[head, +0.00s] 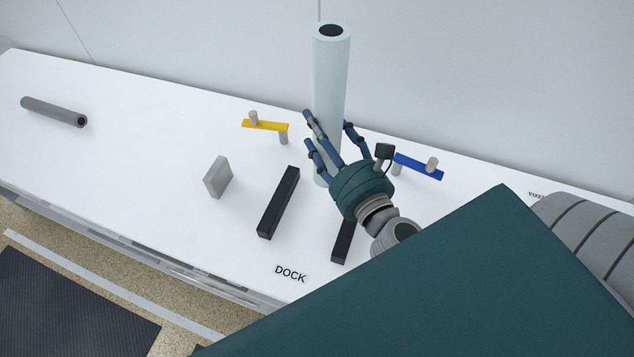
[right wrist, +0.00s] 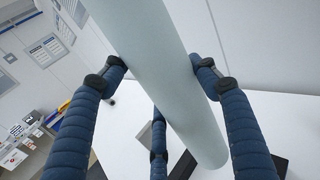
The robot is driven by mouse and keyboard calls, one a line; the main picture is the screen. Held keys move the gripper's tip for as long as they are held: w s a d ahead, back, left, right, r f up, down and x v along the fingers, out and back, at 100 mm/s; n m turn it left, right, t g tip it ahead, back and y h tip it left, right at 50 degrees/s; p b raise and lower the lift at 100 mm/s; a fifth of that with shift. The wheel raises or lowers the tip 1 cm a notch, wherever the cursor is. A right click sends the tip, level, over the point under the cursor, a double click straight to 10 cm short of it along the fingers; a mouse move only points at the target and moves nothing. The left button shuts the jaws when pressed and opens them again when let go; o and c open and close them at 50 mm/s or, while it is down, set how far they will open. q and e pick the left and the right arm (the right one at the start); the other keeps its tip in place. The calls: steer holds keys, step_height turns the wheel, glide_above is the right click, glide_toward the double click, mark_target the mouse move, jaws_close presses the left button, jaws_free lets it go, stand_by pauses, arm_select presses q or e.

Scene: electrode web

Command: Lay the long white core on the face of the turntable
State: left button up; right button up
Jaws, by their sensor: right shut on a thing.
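The long white core (head: 328,75) stands nearly upright on or just above the white table; I cannot tell whether its lower end touches. Its top shows a dark round bore. My right gripper (head: 327,132) is shut on the core around its lower half, coming from the front right. In the right wrist view the core (right wrist: 150,55) runs diagonally between the blue fingers, two on its sides and one below. No turntable can be made out in these views. My left gripper is not in view.
The white table (head: 130,150) carries a grey cylinder (head: 54,112), a grey block (head: 218,177), two black bars (head: 279,203) by the DOCK label, a yellow bar (head: 265,125) and a blue bar (head: 418,166) on grey posts. The table's left part is mostly clear.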

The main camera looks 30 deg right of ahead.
steer(key=b, duration=0.5)
glide_above(326, 186)
steer(key=w, duration=0.3)
steer(key=f, duration=1.1)
steer(key=shift+s, duration=0.2)
steer(key=shift+f, duration=0.6)
step_height(326, 186, down, 4)
steer(key=shift+r+b, duration=0.2)
steer(key=shift+b, duration=0.9)
steer(key=shift+f, duration=0.2)
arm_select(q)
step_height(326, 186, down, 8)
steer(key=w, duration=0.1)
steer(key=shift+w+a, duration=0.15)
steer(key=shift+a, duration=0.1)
arm_select(e)
steer(key=shift+d, duration=0.1)
steer(key=shift+f+b, duration=0.65)
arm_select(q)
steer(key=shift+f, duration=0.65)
arm_select(e)
steer(key=o, duration=1.6)
steer(key=shift+c, duration=0.2)
